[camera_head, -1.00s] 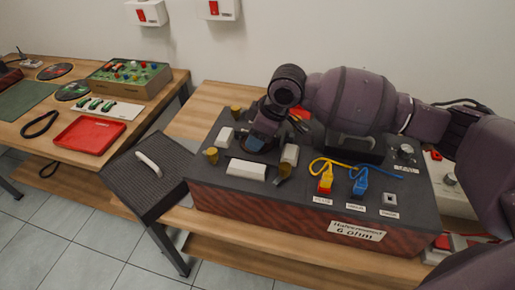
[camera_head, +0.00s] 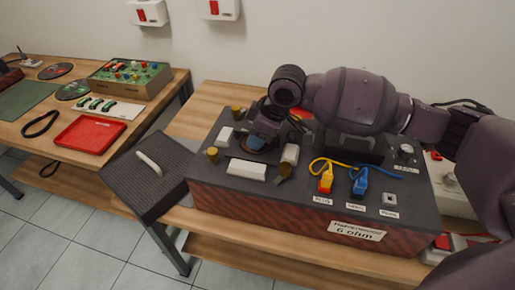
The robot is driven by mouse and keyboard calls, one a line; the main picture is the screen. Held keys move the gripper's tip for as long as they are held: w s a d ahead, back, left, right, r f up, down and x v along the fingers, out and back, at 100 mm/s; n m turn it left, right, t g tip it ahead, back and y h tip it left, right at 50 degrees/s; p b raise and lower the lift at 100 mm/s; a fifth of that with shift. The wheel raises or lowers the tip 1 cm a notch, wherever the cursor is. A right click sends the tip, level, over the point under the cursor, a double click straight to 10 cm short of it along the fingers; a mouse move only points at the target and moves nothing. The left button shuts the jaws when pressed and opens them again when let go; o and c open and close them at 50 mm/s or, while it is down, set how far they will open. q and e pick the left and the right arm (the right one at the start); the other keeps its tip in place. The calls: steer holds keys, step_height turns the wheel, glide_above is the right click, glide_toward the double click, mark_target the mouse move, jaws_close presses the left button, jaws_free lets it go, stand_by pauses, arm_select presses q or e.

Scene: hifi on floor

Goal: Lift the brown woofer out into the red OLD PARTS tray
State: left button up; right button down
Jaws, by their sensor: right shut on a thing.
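The brown woofer (camera_head: 256,143) shows only in part as a small round piece under my right gripper, in the top of the dark speaker box (camera_head: 215,172). My right gripper (camera_head: 262,136) comes down from above and is shut on the woofer; its wrist and fingers hide much of it. I cannot tell whether the woofer is clear of its opening. The red tray (camera_head: 88,135) lies empty on the left table. My left gripper is not in view.
White blocks (camera_head: 246,168) and brass-coloured knobs (camera_head: 212,154) surround the gripper. Yellow (camera_head: 325,183) and blue (camera_head: 359,185) plugs with cables are to the right. A dark grille panel (camera_head: 148,190) with a white handle leans between the tables. Green boards stand behind the tray.

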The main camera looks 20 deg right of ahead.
steer(key=shift+r, duration=0.1)
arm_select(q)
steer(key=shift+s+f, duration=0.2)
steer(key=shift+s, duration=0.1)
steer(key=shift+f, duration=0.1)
arm_select(e)
step_height(320, 180, up, 9)
steer(key=shift+f+p, duration=0.15)
steer(key=shift+p, duration=0.4)
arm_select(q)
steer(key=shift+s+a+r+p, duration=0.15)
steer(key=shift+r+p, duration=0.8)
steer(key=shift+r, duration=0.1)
arm_select(e)
step_height(320, 180, up, 12)
